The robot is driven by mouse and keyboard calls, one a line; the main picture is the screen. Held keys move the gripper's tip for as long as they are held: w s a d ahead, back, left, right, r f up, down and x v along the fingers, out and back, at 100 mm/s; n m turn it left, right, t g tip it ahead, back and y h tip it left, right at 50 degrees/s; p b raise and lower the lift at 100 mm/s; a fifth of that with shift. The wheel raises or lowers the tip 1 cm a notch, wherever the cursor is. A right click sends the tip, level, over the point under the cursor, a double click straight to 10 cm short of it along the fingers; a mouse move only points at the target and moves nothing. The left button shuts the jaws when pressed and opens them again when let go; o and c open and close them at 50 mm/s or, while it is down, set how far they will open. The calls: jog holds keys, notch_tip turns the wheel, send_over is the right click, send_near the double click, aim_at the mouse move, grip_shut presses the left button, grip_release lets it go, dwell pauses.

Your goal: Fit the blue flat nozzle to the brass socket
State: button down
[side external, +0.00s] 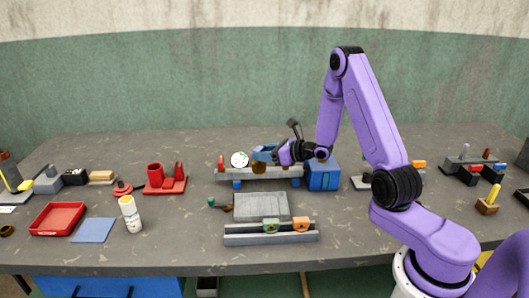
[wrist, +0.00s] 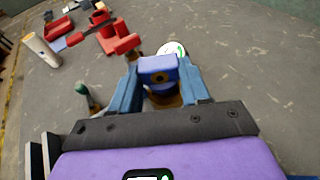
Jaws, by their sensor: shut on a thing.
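My gripper (wrist: 160,84) is shut on the blue flat nozzle (wrist: 158,70), which sits between its two blue fingers and has a dark round hole facing the wrist camera. In the side view my gripper (side external: 264,153) is over the left part of a grey raised rail (side external: 282,173). A brownish, brass-coloured piece (wrist: 166,99) shows just below the nozzle in the wrist view. I cannot tell whether it is the brass socket, or whether the nozzle touches it. The fingers hide part of both in the side view.
A white round gauge (side external: 239,160) stands close left of my gripper, a blue box (side external: 322,176) to its right. In front are a grey ribbed block (side external: 262,206) and a green-ended piece (side external: 212,203). Red stands (side external: 165,180), a white cylinder (side external: 130,214) and a red tray (side external: 58,219) are left.

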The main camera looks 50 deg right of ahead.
jog(key=shift+f, duration=0.9)
dwell(0.8)
jog(key=shift+c, duration=2.3)
grip_release()
jog(key=v, duration=1.7)
jog(key=shift+s, duration=0.2)
jog(key=shift+r, duration=0.15)
